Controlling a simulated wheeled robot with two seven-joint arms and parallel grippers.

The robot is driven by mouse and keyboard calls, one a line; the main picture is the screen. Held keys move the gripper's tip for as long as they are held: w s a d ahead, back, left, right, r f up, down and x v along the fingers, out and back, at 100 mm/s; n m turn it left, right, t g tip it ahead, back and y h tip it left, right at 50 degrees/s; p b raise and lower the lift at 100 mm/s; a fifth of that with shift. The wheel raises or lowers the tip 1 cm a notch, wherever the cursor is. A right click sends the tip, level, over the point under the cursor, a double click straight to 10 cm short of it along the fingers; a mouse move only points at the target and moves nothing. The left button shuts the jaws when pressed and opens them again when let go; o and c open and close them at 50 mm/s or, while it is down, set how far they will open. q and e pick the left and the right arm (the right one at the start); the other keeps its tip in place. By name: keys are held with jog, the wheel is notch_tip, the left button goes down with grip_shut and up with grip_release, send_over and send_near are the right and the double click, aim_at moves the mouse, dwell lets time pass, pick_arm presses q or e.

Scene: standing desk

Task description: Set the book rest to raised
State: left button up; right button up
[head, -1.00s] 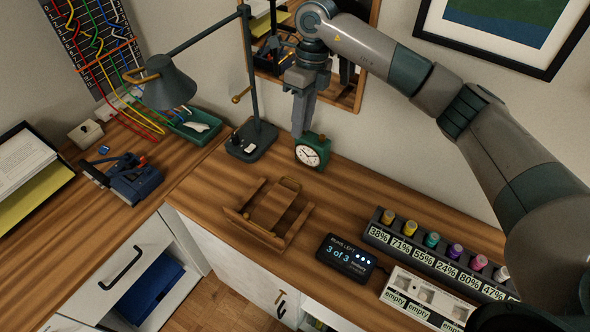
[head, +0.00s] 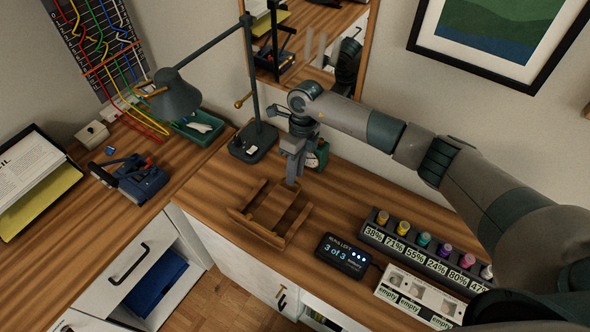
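The wooden book rest (head: 270,212) lies on the desk in the head view, its panel low within its frame. My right gripper (head: 292,184) points down at the back edge of the book rest's panel. Its fingertips overlap that edge in the picture; I cannot tell whether they touch it. The fingers are small and seen nearly edge-on, so I cannot tell whether they are open or shut. My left gripper is not in view.
A green clock (head: 317,156) stands just behind my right gripper, partly hidden by it. A desk lamp (head: 253,141) stands behind left. A display box (head: 343,255) and a rack of coloured bottles (head: 420,252) stand to the right. The desk left of the book rest is clear.

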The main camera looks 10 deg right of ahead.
jog(key=shift+f, duration=0.4)
grip_shut()
dwell(1.3)
